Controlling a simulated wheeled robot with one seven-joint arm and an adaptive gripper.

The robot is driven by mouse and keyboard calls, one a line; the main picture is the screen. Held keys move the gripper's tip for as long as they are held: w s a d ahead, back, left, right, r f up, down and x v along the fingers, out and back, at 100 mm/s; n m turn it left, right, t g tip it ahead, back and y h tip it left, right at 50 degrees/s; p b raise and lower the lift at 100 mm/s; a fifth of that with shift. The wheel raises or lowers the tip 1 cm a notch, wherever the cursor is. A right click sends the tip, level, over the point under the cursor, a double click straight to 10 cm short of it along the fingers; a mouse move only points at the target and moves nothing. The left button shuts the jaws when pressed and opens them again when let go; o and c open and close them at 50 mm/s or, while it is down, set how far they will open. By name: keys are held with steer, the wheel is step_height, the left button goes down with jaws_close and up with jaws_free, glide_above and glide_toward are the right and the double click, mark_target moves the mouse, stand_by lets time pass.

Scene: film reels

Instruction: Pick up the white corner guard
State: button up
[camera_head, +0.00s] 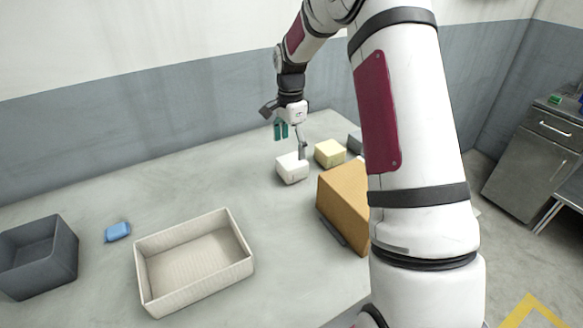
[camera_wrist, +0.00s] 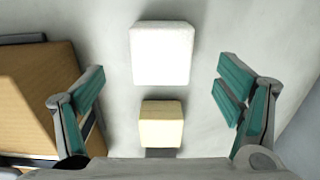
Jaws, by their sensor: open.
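The white corner guard, which I take to be the small white block (camera_head: 292,168), rests on the grey table. It also shows in the wrist view (camera_wrist: 162,53), at the upper middle, apart from the fingers. My gripper (camera_head: 291,138) is above the table near this block in the head view. In the wrist view my gripper (camera_wrist: 162,98) is open with its green pads wide apart. Nothing is held between them. The white block lies beyond a pale yellow block (camera_wrist: 161,123) in that view.
The yellow block (camera_head: 330,153) stands close to the right of the white one. A brown box (camera_head: 343,200) stands nearer and partly behind my arm. A cream tray (camera_head: 196,295), a blue item (camera_head: 118,232) and a dark grey bin (camera_head: 66,262) are at left. The table's middle is clear.

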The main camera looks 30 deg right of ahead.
mark_target(291, 161)
steer(key=shift+w+d+f+p, duration=0.1)
steer(key=shift+f+p, duration=0.3)
steer(key=shift+f, duration=2.9)
steer(key=c, duration=1.2)
